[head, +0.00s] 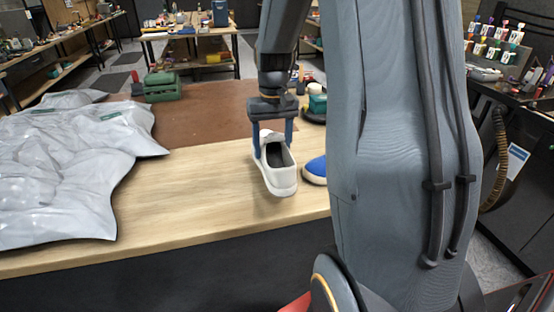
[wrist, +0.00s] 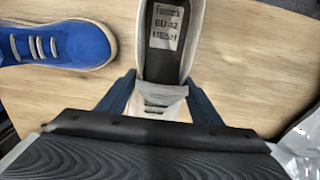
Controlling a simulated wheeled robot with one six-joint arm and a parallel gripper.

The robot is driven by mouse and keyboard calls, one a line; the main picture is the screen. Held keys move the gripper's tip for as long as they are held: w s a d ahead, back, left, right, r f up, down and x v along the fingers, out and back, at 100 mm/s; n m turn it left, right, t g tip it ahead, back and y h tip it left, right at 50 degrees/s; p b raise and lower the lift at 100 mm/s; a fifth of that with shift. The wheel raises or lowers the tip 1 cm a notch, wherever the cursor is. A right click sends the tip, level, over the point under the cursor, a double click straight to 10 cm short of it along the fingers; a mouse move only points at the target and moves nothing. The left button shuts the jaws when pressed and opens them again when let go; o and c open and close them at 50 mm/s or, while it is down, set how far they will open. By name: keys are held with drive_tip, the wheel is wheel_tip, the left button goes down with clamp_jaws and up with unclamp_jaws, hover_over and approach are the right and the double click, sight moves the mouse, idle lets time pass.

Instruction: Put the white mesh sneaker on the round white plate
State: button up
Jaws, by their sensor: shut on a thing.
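The white sneaker (head: 282,182) hangs in my gripper (head: 272,140) above the wooden table, its heel toward the front edge and tilted down. The two blue fingers are shut on its sides near the front of the opening. In the wrist view the sneaker (wrist: 197,25) lies between the fingertips (wrist: 160,95), and its insole label reads "EU 42 MESH". No round white plate can be made out; my arm hides part of the table on the right.
A blue shoe with a pale sole (head: 315,169) lies just right of the sneaker, partly behind my arm; it also shows in the wrist view (wrist: 62,45). A crumpled grey plastic sheet (head: 60,165) covers the left. A green box (head: 162,88) stands behind. The table's front middle (head: 180,215) is clear.

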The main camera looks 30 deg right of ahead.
sight(273, 160)
drive_tip(key=shift+f+p, duration=0.6)
drive_tip(key=shift+f, duration=1.9)
drive_tip(key=shift+f, duration=0.1)
drive_tip(key=o, duration=1.4)
drive_tip(key=shift+o, duration=0.2)
